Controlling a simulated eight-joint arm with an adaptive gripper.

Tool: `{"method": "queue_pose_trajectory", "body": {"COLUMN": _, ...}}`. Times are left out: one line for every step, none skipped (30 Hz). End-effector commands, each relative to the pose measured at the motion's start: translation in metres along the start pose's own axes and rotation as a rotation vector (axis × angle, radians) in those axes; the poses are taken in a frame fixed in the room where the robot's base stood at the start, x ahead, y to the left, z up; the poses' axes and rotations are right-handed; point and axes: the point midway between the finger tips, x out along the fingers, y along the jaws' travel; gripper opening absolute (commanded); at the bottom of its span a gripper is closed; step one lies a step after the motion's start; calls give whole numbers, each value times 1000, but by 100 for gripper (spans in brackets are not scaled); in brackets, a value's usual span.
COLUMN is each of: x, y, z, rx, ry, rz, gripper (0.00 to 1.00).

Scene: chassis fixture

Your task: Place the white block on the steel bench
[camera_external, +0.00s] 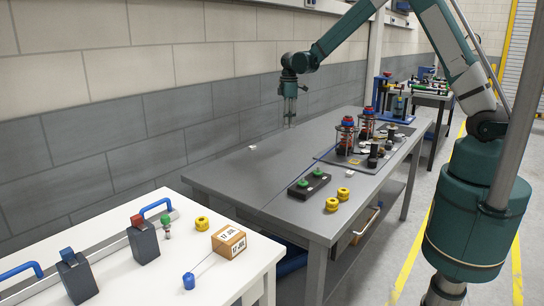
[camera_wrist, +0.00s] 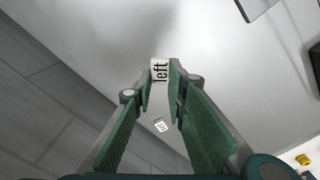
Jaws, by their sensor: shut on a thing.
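A white block (camera_wrist: 160,70) marked "left" is between the fingertips of my gripper (camera_wrist: 161,82) in the wrist view, and the jaws are shut on it. In the external view my gripper (camera_external: 290,118) points down over the far left part of the grey steel bench (camera_external: 235,178). The held block is too small to make out clearly there. A second small white block (camera_external: 252,147) lies on the bench to the left of my gripper. A small labelled block also shows on the bench in the wrist view (camera_wrist: 161,125). Another white block (camera_external: 349,174) lies nearer the front.
A black box with green knobs (camera_external: 309,183), yellow round parts (camera_external: 332,204) and a plate with coil-spring towers (camera_external: 366,150) occupy the bench's right and front. A white table (camera_external: 140,282) stands at front left. The bench's left middle is mostly clear; a wall borders it.

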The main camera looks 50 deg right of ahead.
Motion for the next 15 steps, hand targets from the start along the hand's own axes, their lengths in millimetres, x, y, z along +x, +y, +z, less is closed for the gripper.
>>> {"method": "queue_pose_trajectory", "body": {"x": 0, "y": 5, "z": 9, "rx": 11, "ry": 0, "rz": 0, "gripper": 7}}
{"method": "queue_pose_trajectory", "body": {"x": -1, "y": 7, "z": 13, "rx": 17, "ry": 0, "rz": 0, "gripper": 7}}
{"method": "queue_pose_trajectory", "body": {"x": -1, "y": 9, "z": 17, "rx": 22, "ry": 0, "rz": 0, "gripper": 7}}
{"method": "queue_pose_trajectory", "body": {"x": -1, "y": 10, "z": 20, "rx": 25, "ry": 0, "rz": 0, "gripper": 7}}
{"method": "queue_pose_trajectory", "body": {"x": -1, "y": 12, "z": 22, "rx": 28, "ry": 0, "rz": 0, "gripper": 7}}
{"method": "queue_pose_trajectory", "body": {"x": -1, "y": 13, "z": 25, "rx": 31, "ry": 0, "rz": 0, "gripper": 7}}
{"method": "queue_pose_trajectory", "body": {"x": -1, "y": 14, "z": 26, "rx": 33, "ry": 0, "rz": 0, "gripper": 7}}
{"method": "queue_pose_trajectory", "body": {"x": -1, "y": 14, "z": 27, "rx": 35, "ry": 0, "rz": 0, "gripper": 7}}
{"method": "queue_pose_trajectory", "body": {"x": -1, "y": 15, "z": 28, "rx": 36, "ry": 0, "rz": 0, "gripper": 7}}
{"method": "queue_pose_trajectory", "body": {"x": -1, "y": 15, "z": 29, "rx": 37, "ry": 0, "rz": 0, "gripper": 7}}
{"method": "queue_pose_trajectory", "body": {"x": -1, "y": 15, "z": 29, "rx": 37, "ry": 0, "rz": 0, "gripper": 7}}
{"method": "queue_pose_trajectory", "body": {"x": -1, "y": 15, "z": 29, "rx": 37, "ry": 0, "rz": 0, "gripper": 7}}
{"method": "queue_pose_trajectory", "body": {"x": -1, "y": 15, "z": 29, "rx": 37, "ry": 0, "rz": 0, "gripper": 7}}
{"method": "queue_pose_trajectory", "body": {"x": -1, "y": 15, "z": 29, "rx": 37, "ry": 0, "rz": 0, "gripper": 7}}
{"method": "queue_pose_trajectory", "body": {"x": -1, "y": 15, "z": 29, "rx": 37, "ry": 0, "rz": 0, "gripper": 7}}
